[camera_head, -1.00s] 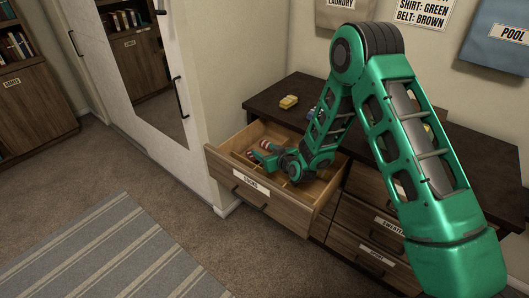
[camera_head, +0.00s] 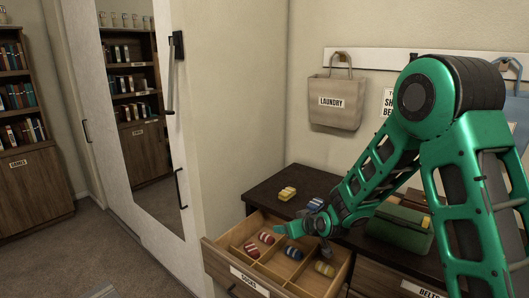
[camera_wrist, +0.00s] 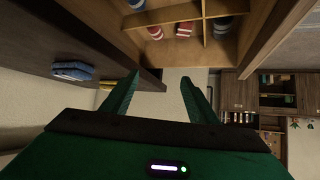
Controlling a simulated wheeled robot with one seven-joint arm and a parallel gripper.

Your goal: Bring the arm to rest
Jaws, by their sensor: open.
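My green arm reaches in from the right in the head view. My gripper (camera_head: 284,230) is above the back left part of the open socks drawer (camera_head: 222,264). In the wrist view its two fingers (camera_wrist: 158,92) are spread, with nothing between them. The drawer is divided into compartments. Red striped rolled socks (camera_head: 266,238), another red pair (camera_head: 252,250), a blue pair (camera_head: 293,254) and a yellow-brown pair (camera_head: 325,268) lie in it. The gripper is apart from all of them.
A yellow folded item (camera_head: 287,194) and a blue one (camera_head: 315,204) lie on the dark dresser top (camera_head: 268,190). A laundry bag (camera_head: 335,103) hangs on the wall. A mirrored wardrobe (camera_head: 205,120) stands at left.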

